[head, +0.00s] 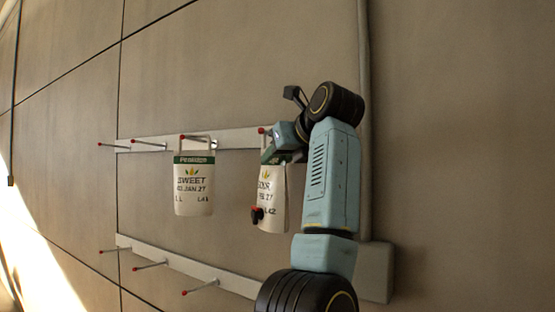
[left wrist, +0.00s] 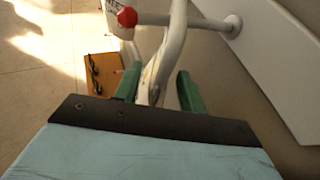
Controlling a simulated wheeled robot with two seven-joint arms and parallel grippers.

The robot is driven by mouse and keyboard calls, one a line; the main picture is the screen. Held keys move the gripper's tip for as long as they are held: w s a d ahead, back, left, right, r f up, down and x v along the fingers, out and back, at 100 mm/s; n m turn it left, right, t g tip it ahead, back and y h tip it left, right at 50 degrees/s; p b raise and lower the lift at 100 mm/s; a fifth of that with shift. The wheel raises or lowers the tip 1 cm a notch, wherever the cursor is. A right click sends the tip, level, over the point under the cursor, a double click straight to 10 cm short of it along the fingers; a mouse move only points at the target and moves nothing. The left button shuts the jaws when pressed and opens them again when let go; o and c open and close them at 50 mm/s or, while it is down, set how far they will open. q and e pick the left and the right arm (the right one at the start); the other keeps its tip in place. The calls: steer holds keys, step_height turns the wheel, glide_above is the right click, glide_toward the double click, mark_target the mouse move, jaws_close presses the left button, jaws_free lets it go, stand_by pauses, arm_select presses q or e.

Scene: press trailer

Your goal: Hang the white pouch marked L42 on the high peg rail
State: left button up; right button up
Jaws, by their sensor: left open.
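The white pouch marked L42 (head: 272,190) hangs at the right end of the high peg rail (head: 236,138), slightly turned. Its handle loop (left wrist: 177,18) crosses a red-tipped peg (left wrist: 150,19) in the left wrist view, and the loop looks to be around the peg. My left gripper (left wrist: 158,88) is open, with its green fingers on either side of the pouch's upper part and visible gaps beside it. In the head view my left arm hides part of the pouch's top. My right gripper is not in view.
A second white pouch, marked SWEET (head: 193,187), hangs on the high rail to the left. Two high pegs (head: 149,143) further left are bare. A low rail (head: 190,266) with bare pegs runs below. A brown box (left wrist: 104,72) lies below in the left wrist view.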

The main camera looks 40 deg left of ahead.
arm_select(q)
steer(key=b+v, duration=0.2)
steer(key=v, duration=1)
steer(key=shift+r, duration=0.2)
